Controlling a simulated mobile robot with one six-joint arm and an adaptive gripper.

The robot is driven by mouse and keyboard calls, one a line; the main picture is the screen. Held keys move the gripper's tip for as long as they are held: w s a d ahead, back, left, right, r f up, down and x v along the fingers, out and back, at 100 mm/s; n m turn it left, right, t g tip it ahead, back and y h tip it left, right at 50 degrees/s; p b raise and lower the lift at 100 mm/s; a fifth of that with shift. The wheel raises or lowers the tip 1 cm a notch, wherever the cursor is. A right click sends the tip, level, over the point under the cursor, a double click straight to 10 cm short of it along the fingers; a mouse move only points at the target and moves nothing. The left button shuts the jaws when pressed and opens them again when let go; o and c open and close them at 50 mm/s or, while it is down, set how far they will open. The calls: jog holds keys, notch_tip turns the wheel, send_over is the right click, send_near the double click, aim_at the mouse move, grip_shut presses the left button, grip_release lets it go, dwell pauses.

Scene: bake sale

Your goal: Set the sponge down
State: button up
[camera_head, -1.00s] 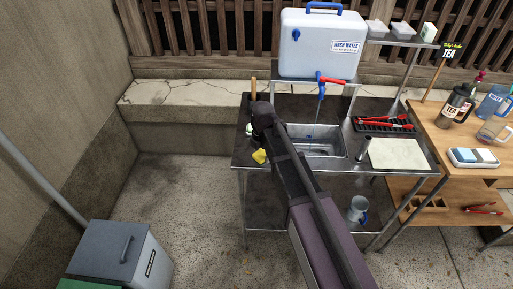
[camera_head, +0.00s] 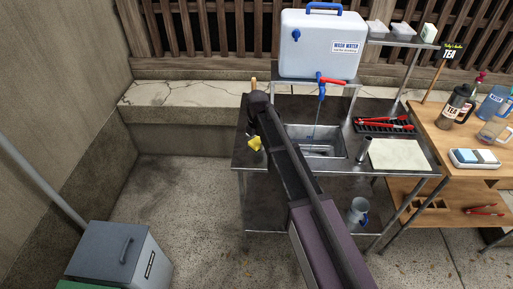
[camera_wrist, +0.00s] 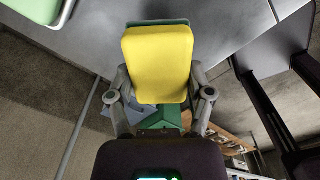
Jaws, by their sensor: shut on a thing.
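The yellow sponge (camera_wrist: 158,62) with a green backing is held between the two fingers of my gripper (camera_wrist: 160,78) in the wrist view. In the head view the sponge (camera_head: 254,143) shows as a small yellow patch below the end of my arm, over the left part of the dark wash-stand counter (camera_head: 283,106). My gripper's fingers are mostly hidden there by the arm. I cannot tell whether the sponge touches the counter. A pale green-rimmed dish (camera_wrist: 42,8) lies at the top left of the wrist view, apart from the sponge.
A metal sink (camera_head: 318,148) lies right of my arm, with a white board (camera_head: 397,153) and a black rack (camera_head: 383,125) with red-handled tools further right. The wash-water container (camera_head: 320,45) stands behind. A grey bin (camera_head: 120,255) stands on the floor at lower left.

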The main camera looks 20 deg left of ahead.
aim_at(257, 147)
jog(key=shift+w+a+f, duration=0.2)
jog(key=shift+w+f, duration=0.05)
jog(key=shift+w, duration=0.1)
jog(key=shift+f+b, duration=1.55)
jog(key=shift+b, duration=0.25)
jog(key=shift+f, duration=0.15)
jog(key=o, duration=1)
notch_tip(257, 147, up, 12)
jog(key=p, duration=1.2)
jog(key=shift+r, duration=0.2)
